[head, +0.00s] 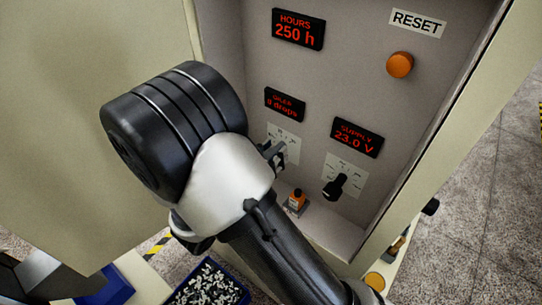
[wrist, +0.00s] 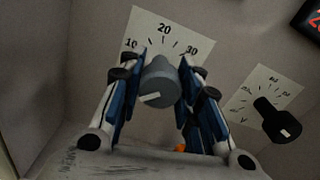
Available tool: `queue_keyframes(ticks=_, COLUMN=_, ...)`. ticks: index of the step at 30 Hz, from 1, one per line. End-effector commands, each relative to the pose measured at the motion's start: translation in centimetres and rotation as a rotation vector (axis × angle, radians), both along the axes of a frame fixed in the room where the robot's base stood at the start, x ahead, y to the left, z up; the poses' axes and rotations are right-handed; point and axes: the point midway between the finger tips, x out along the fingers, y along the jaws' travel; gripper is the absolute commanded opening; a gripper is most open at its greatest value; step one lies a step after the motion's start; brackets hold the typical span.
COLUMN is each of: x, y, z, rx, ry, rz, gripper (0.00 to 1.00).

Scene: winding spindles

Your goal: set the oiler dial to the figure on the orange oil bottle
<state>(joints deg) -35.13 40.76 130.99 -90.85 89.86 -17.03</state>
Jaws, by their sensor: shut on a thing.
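The oiler dial (wrist: 158,88) is a grey knob with a white pointer mark, on a white scale plate (wrist: 150,25) marked 10, 20 and 30. The pointer mark lies toward the left, a little downward. My gripper (wrist: 162,72) is shut on the knob, one finger on each side. In the head view my gripper (head: 273,153) hides the knob and part of the plate. The oiler display (head: 284,104) shows red text that seems to read 9 drops. The orange oil bottle (head: 297,200) stands on the cabinet floor; its figure is too small to read.
Above are an hours display (head: 298,30) reading 250 h and an orange button (head: 400,65) by a RESET label. A blue bin (head: 210,285) of small parts lies below.

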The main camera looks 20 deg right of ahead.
Motion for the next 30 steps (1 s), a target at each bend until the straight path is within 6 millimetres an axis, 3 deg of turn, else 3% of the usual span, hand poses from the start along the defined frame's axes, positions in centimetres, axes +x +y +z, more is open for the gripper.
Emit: queue_keyframes(ticks=30, x=-0.01, y=-0.01, z=-0.55, rx=0.517, ry=-0.711, rz=0.0, gripper=0.07)
